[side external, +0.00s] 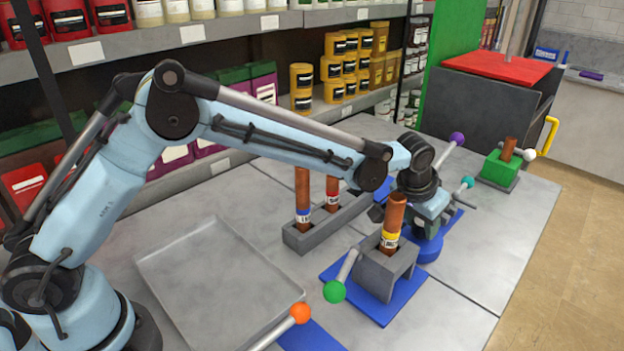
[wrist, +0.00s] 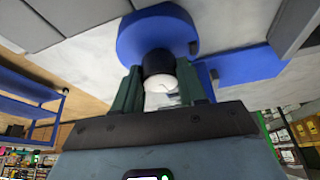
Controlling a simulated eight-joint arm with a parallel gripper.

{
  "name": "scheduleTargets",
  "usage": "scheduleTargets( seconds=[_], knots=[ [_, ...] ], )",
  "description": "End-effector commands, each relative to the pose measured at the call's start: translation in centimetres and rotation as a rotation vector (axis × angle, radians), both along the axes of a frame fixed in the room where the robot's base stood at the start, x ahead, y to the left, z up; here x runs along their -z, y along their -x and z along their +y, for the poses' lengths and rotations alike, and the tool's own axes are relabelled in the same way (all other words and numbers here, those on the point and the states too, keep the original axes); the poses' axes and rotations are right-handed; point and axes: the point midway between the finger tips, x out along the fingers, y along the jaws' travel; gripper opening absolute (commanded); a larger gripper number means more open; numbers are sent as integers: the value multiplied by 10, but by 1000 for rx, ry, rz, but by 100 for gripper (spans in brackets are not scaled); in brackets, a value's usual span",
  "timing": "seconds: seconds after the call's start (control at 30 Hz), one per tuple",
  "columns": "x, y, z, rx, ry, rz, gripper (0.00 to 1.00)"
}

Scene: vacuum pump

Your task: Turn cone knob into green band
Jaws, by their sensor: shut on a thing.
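The knob (wrist: 158,63) shows in the wrist view as a black round part with a white rounded piece at its near side. It sits against a round blue base (wrist: 150,30). My gripper (wrist: 160,78) has its two dark green fingers on either side of the knob and is shut on it. In the side view my gripper (side external: 430,222) points down over the blue base (side external: 427,250), and the knob is hidden there. I cannot make out a green band in either view.
A grey holder (side external: 388,274) with a tilted brown cylinder stands close in front of my gripper. A rack (side external: 322,232) with two brown tubes is to its left. Rods with coloured balls, such as the green ball (side external: 334,291), stick out nearby. An empty tray (side external: 215,280) lies left.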

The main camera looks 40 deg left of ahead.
Motion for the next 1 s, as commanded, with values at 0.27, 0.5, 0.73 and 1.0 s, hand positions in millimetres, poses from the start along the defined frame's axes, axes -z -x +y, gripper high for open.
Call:
scheduleTargets(
  seconds=[0.27, 0.5, 0.73, 1.0],
  knots=[
    [0, 1, 0, 0, -1, 3, 11],
    [0, 0, 0, 0, -1, 2, 67],
    [0, 0, 0, 0, 0, 1, 67],
    [-21, 9, 1, 1, -1, 1, 67]
  ],
)
